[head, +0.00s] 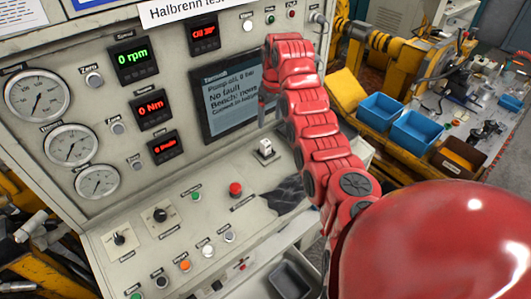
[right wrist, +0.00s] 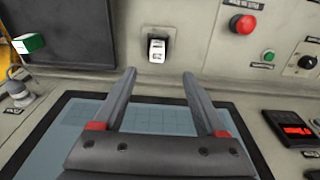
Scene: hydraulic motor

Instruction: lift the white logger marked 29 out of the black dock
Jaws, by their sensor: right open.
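A small white block with dark marks (head: 265,147) stands on the panel's ledge, below the display, in the head view. It also shows upright in the right wrist view, beyond the fingers. My left gripper is not in view.
The display (head: 238,95) lies under my right gripper. A red button (head: 235,189) and several small knobs sit on the sloping console. Gauges and red and green readouts fill the left panel. A grey tray (head: 290,281) is low in front; blue bins (head: 418,133) stand on the right bench.

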